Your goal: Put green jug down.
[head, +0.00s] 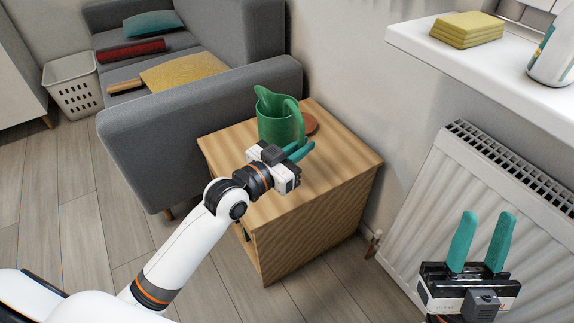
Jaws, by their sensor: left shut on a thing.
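The green jug (275,120) is upright at the wooden side table (312,210), towards its back. Its spout points to the upper left and its handle is on the right side. My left gripper (302,149) reaches in from the left and is shut on the jug, low near the handle side. The gripper hides the jug's lower part, so I cannot tell whether the base touches the tabletop. My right gripper (485,214) is open and empty in front of the radiator, at the lower right.
A reddish-brown round coaster (311,125) lies behind the jug. A grey sofa (190,125) stands left of the table. A radiator (500,190) is at the right, below a white shelf (480,62) with yellow cloths (466,29) and a bottle (554,55). The tabletop's right part is clear.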

